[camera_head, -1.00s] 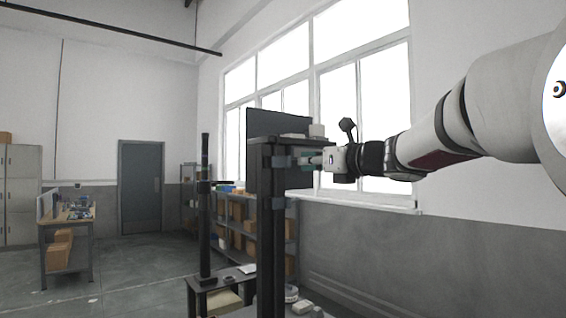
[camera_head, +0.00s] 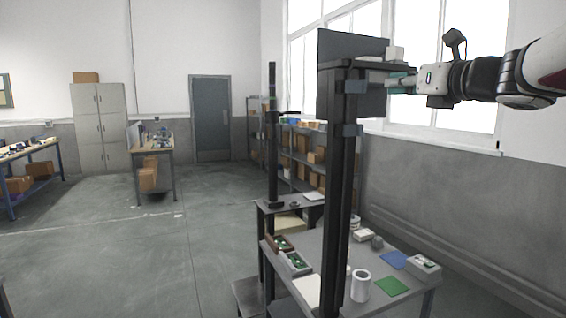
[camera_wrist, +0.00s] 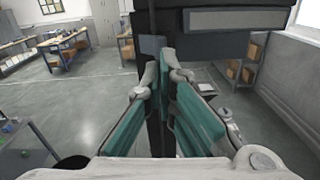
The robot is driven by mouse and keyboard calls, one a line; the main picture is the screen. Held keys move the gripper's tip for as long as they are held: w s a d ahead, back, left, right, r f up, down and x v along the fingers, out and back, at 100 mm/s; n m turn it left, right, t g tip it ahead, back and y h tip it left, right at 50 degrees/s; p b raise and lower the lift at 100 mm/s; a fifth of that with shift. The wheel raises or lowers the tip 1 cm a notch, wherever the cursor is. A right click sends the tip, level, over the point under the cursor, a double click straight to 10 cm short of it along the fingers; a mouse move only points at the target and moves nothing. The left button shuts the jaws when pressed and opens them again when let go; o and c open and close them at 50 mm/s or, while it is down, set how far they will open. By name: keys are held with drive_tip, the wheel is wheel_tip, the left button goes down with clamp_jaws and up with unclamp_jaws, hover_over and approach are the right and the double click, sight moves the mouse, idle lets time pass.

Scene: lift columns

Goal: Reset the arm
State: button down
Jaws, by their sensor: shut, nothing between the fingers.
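My gripper (camera_head: 400,82) is at the upper right in the head view, raised high and reaching left toward the top of a dark lift column (camera_head: 340,190). In the wrist view its two teal-padded fingers (camera_wrist: 165,75) meet near their tips, shut and empty. The column stands just beyond the fingertips in the wrist view. I cannot tell whether the fingers touch it. A small white object (camera_head: 395,53) shows at the column top, just above the gripper in the head view.
A second, thinner column (camera_head: 272,150) stands behind. A dark panel (camera_head: 325,70) is at the column top. The left floor is open.

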drive_tip(key=s+d+f+m+g+h, duration=0.15)
drive_tip(key=s+f+m+h, duration=0.4)
drive_tip(key=m, duration=0.75)
drive_tip(key=s+f+m+g+h, duration=0.2)
drive_tip(key=s+f+m+h, duration=0.4)
drive_tip(key=m, duration=0.6)
drive_tip(key=s+a+f+m+g+y, duration=0.35)
drive_tip(key=s+a+f+m, duration=0.3)
drive_tip(key=s+f, duration=0.35)
drive_tip(key=s+a+f+m+g+y, duration=0.3)
drive_tip(key=s+a+f+m+g, duration=0.3)
drive_tip(key=s+f, duration=0.4)
drive_tip(key=w+a+r+m+t+y, duration=0.3)
drive_tip(key=w+r+m, duration=0.5)
drive_tip(key=w+a+r+m+t+y, duration=0.3)
drive_tip(key=w+r+m, duration=0.4)
drive_tip(key=m, duration=0.1)
drive_tip(key=w+d+r+m+t+b, duration=0.1)
drive_tip(key=w+d+r+m+t, duration=0.25)
drive_tip(key=w+r+m, duration=0.45)
drive_tip(key=w+d+r+m+t, duration=0.35)
drive_tip(key=w+r+m, duration=0.25)
drive_tip(key=r+m, duration=0.25)
drive_tip(key=d+b+x, duration=0.1)
drive_tip(key=x, duration=0.7)
drive_tip(key=shift+w+d+f+m, duration=0.3)
drive_tip(key=shift+w+m, duration=0.1)
drive_tip(key=shift+w, duration=0.25)
